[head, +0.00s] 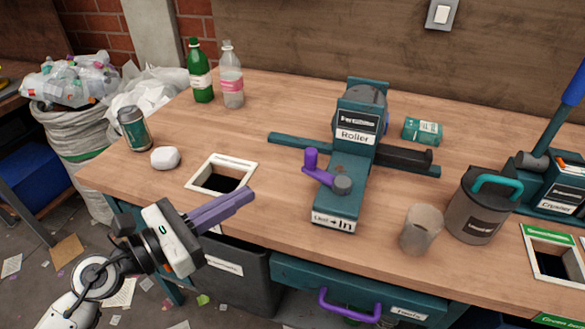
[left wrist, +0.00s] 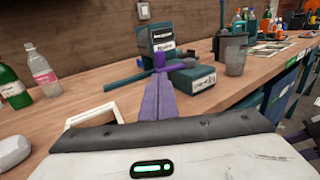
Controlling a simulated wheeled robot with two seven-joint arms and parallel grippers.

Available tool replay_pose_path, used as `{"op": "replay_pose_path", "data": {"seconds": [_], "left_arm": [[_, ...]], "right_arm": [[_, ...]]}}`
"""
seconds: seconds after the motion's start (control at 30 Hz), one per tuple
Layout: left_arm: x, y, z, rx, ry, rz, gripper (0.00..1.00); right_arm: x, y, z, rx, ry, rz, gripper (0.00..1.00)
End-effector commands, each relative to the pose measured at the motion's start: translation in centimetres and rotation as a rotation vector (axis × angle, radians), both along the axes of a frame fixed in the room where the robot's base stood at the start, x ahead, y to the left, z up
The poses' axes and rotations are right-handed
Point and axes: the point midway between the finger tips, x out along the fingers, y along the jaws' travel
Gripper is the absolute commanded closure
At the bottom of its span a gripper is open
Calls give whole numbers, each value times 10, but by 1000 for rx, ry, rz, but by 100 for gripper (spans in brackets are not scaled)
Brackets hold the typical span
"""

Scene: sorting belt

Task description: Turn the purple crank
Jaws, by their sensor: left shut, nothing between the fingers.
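The purple crank (head: 313,166) sits on the teal roller machine (head: 350,145) in the middle of the table, with its knob upright and its arm running to a grey hub. My left gripper (head: 251,196) is shut and empty. It is in front of the square table opening, to the left of the crank and apart from it in the head view. In the left wrist view the shut purple fingers (left wrist: 160,86) point toward the crank (left wrist: 160,60), which is partly covered by them.
A white-framed opening (head: 237,163) lies left of the roller. A cloudy cup (head: 422,230) and grey canister (head: 478,207) stand to its right, with a crusher (head: 553,180) beyond. A drawer with a purple handle (head: 349,308) is below. Bottles (head: 231,78) stand at the back left.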

Motion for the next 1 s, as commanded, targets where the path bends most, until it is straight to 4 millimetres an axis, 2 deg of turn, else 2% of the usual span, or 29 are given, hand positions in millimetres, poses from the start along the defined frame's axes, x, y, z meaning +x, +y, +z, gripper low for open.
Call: {"op": "replay_pose_path", "data": {"seconds": [0.23,0.6,0.8,1.0], "left_arm": [[31,-35,6,-9,0,0,100],[78,-86,2,-10,4,0,100],[88,-97,0,-8,4,1,100],[89,-98,0,-8,4,1,100]], "right_arm": [[1,-3,14,3,-9,-9,60],[-3,-9,10,-5,9,-19,60],[-3,-9,10,-4,7,-19,60],[-2,-9,11,-3,4,-17,60]]}}
